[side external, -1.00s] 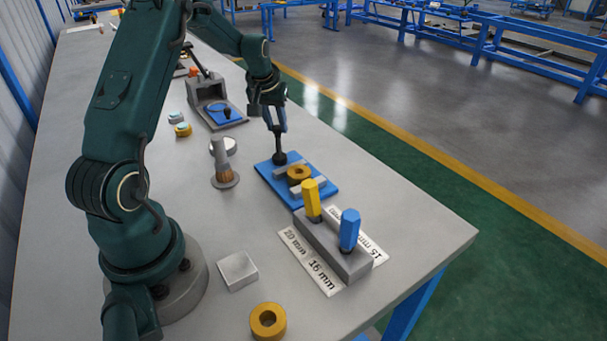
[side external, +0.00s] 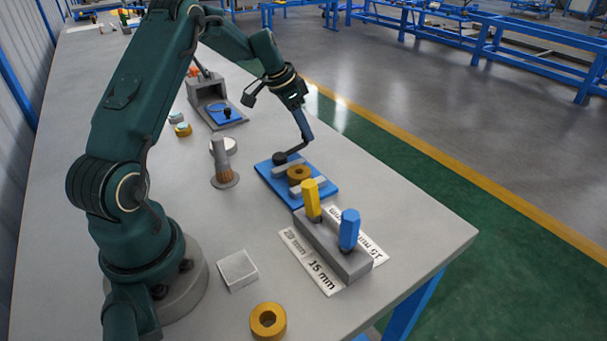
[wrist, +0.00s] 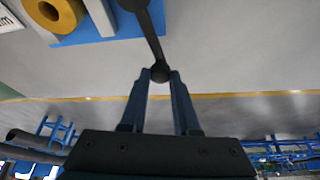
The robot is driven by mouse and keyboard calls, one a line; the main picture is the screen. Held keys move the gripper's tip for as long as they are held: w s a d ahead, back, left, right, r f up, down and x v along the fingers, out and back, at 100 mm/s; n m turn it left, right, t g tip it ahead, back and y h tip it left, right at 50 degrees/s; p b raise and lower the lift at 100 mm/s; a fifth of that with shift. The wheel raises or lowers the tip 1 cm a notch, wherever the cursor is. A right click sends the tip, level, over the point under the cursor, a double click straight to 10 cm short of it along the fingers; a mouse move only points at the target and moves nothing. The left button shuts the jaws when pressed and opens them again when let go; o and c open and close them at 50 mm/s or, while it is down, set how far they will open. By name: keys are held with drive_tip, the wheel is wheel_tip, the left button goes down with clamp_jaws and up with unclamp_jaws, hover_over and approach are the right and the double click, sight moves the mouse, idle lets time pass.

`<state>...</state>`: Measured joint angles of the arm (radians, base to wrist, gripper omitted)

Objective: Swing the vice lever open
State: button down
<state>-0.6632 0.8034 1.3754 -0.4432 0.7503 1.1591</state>
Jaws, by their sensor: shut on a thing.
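The vice sits on a blue base plate (side external: 325,193), with grey jaws (side external: 311,187) beside a brass flanged ring (side external: 299,175). Its dark lever (side external: 295,150) runs from a round pivot (side external: 280,158) toward the back right, off the plate's edge. My gripper (side external: 306,138) is shut on the lever's end. In the wrist view, my gripper (wrist: 160,76) has its two blue fingers on the ball knob (wrist: 160,72) of the lever (wrist: 151,38). The brass ring also shows at the top left of the wrist view (wrist: 55,14).
A grey block with a yellow (side external: 312,200) and a blue hex-handled tool (side external: 349,230) stands in front of the vice. Bench right of the vice is clear.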

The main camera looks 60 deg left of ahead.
sight(301, 148)
drive_tip(key=shift+d+m+h, duration=0.4)
drive_tip(key=shift+d+m, duration=0.4)
drive_tip(key=shift+m, duration=0.3)
drive_tip(key=c, duration=0.6)
unclamp_jaws()
drive_tip(key=shift+c, duration=0.2)
drive_tip(key=shift+v, duration=2.55)
drive_tip(key=shift+w, duration=0.1)
drive_tip(key=shift+d, duration=0.15)
